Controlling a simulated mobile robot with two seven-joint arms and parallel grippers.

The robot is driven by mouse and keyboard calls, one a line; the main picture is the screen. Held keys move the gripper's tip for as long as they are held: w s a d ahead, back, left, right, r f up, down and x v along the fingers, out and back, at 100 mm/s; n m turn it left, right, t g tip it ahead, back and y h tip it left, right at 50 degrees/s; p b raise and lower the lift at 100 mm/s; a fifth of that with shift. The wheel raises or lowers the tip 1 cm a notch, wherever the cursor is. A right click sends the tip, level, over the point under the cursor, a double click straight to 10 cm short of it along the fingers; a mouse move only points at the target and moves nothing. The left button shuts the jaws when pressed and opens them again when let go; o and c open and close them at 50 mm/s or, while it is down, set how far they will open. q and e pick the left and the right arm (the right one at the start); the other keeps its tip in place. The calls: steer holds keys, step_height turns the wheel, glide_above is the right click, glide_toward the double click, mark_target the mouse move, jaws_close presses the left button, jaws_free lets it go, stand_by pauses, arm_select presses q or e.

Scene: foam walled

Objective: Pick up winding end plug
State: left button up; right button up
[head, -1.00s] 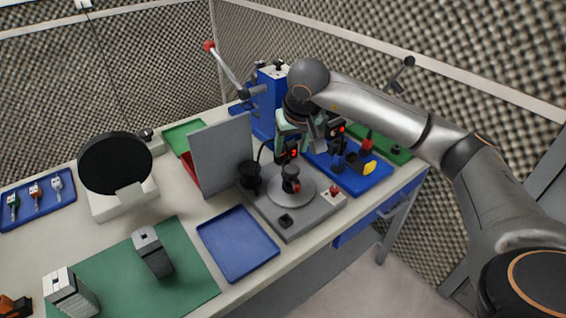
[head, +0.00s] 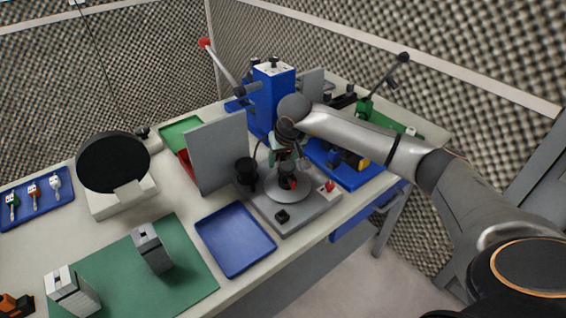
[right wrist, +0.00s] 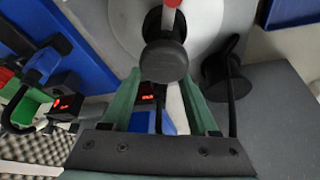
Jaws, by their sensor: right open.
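A black round piece with a red part (head: 288,181), which may be the winding end plug, stands on the light disc of a grey machine (head: 311,211). In the right wrist view this black piece (right wrist: 166,61) sits just beyond the fingertips, with a grey strip and a red tip above it. My right gripper (head: 284,160) is open, with green fingers, just above and behind the piece. In the right wrist view the open right gripper (right wrist: 160,82) points at it. I cannot tell whether the fingers touch it. My left gripper is not in view.
A black spool-like part (head: 246,170) stands beside the disc, near a grey upright panel (head: 218,153). A blue press (head: 272,92) rises behind. An empty blue tray (head: 235,239) lies in front. A blue tray (head: 360,181) sits partly under my right arm.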

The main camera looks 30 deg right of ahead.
steer(key=shift+c, duration=0.2)
jaws_close()
steer(key=shift+r, duration=0.1)
stand_by(0.4)
